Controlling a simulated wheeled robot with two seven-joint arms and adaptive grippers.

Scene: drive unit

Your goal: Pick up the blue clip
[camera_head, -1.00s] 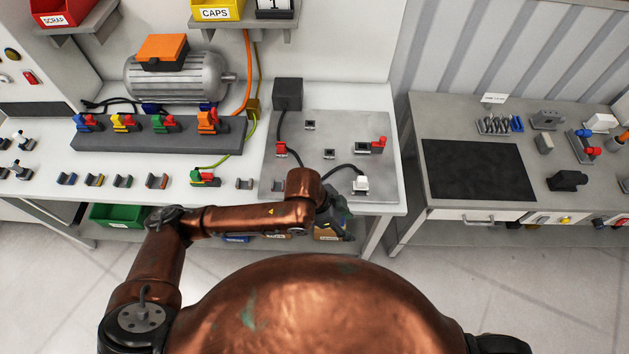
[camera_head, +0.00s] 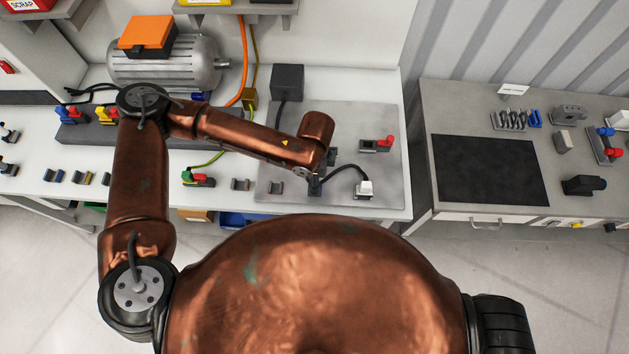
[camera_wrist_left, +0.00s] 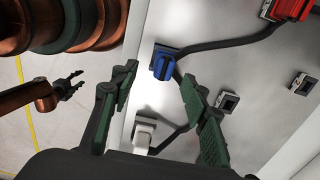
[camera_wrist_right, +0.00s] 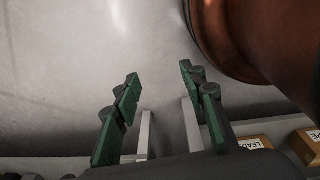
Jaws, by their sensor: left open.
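The blue clip (camera_wrist_left: 163,66) sits on a small dark mount on the grey panel (camera_wrist_left: 222,70), with a black cable beside it in the left wrist view. My left gripper (camera_wrist_left: 159,74) is open over the panel, its green-padded fingers spread to either side of the clip in that view and not closed on it. In the head view my left arm covers the clip. My right gripper (camera_wrist_right: 160,76) is open and empty in the right wrist view, away from the panel.
A white clip (camera_head: 365,188) and a red clip (camera_head: 383,144) sit on the panel. Two small empty mounts (camera_wrist_left: 229,102) are near the gripper. A motor (camera_head: 168,70) and a dark rail with coloured clips stand at left; a second bench is at right.

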